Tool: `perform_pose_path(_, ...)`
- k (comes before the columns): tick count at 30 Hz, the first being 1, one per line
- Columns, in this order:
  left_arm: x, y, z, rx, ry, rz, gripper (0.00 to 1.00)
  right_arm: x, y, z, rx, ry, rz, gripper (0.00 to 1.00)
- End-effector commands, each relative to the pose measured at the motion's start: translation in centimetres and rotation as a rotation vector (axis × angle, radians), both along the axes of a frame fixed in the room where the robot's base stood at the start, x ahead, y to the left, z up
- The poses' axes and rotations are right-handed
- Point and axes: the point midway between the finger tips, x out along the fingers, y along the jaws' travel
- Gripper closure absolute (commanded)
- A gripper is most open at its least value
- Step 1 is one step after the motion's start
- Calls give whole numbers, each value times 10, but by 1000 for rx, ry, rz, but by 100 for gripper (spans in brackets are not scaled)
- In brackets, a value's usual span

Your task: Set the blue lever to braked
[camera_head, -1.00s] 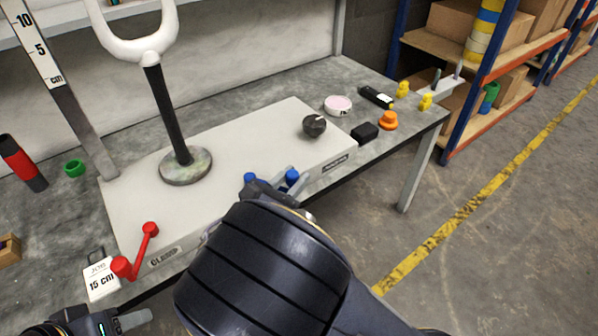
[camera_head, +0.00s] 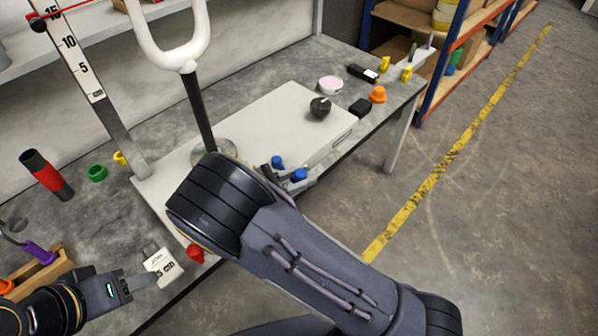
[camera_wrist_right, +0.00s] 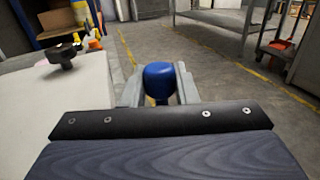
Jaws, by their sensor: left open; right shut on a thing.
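The blue lever has two blue ends near the front edge of the pale grey panel (camera_head: 272,112), one of them the blue knob (camera_head: 299,174). My right gripper (camera_head: 291,180) is shut on this knob; in the right wrist view the blue knob (camera_wrist_right: 159,78) sits between the two grey fingers. The lever's other blue end (camera_head: 277,162) is just up and left of the gripper. My right forearm hides part of the panel's front, including any label by the lever. My left gripper (camera_head: 136,284) is open and empty at the lower left.
A black round knob (camera_head: 320,107) stands on the panel. A white fork handle (camera_head: 178,55) rises from it on a black post. A red knob (camera_head: 195,253) shows beside my right arm. A white block (camera_head: 162,262) is near my left gripper. The floor at right is open.

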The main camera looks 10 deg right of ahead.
Motion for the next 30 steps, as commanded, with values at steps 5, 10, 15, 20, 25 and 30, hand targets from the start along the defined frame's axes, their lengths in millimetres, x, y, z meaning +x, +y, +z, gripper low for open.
perform_pose_path(5,0,0,4,0,0,0,53,0,-1,0,1,0,-38,100)
perform_pose_path(10,0,0,4,0,0,0,53,0,0,-1,1,0,-48,100)
perform_pose_path(15,0,0,4,0,0,0,53,0,0,-1,1,0,-47,100)
perform_pose_path(20,0,0,4,0,0,0,53,0,0,-1,1,0,-47,67)
perform_pose_path(25,0,0,4,0,0,0,53,0,0,0,1,0,-46,53)
perform_pose_path(30,0,0,4,0,0,0,53,0,0,0,0,-1,-45,53)
